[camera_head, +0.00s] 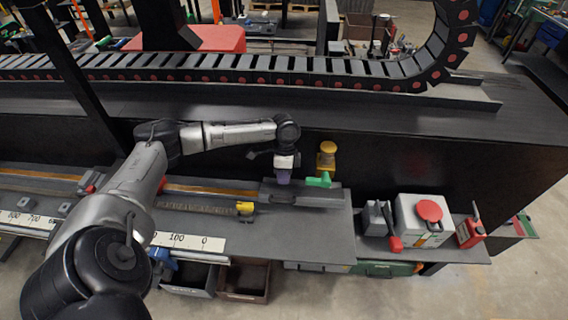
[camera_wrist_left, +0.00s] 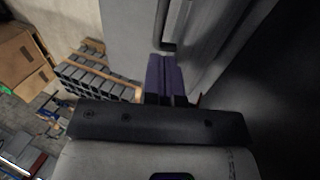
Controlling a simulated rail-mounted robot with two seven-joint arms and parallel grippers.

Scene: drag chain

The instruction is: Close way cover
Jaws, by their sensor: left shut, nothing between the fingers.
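The way cover (camera_head: 322,196) looks to be the dark grey metal plate on the rail bench, with a dark handle (camera_head: 284,198) at its left part. My left gripper (camera_head: 284,180) points down just above and behind the handle. Its purple fingers (camera_wrist_left: 166,75) are shut with nothing between them. In the left wrist view, a grey panel (camera_wrist_left: 205,40) with a bar handle (camera_wrist_left: 164,28) lies just beyond the fingertips. I cannot tell whether the fingers touch it. My right gripper is not in view.
A drag chain (camera_head: 250,70) runs along the ledge behind. A green part (camera_head: 318,181) and a yellow part (camera_head: 327,155) sit close right of the gripper. A control box with a red button (camera_head: 430,211) stands at the right. A scale strip (camera_head: 190,241) and bins (camera_head: 245,281) are in front.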

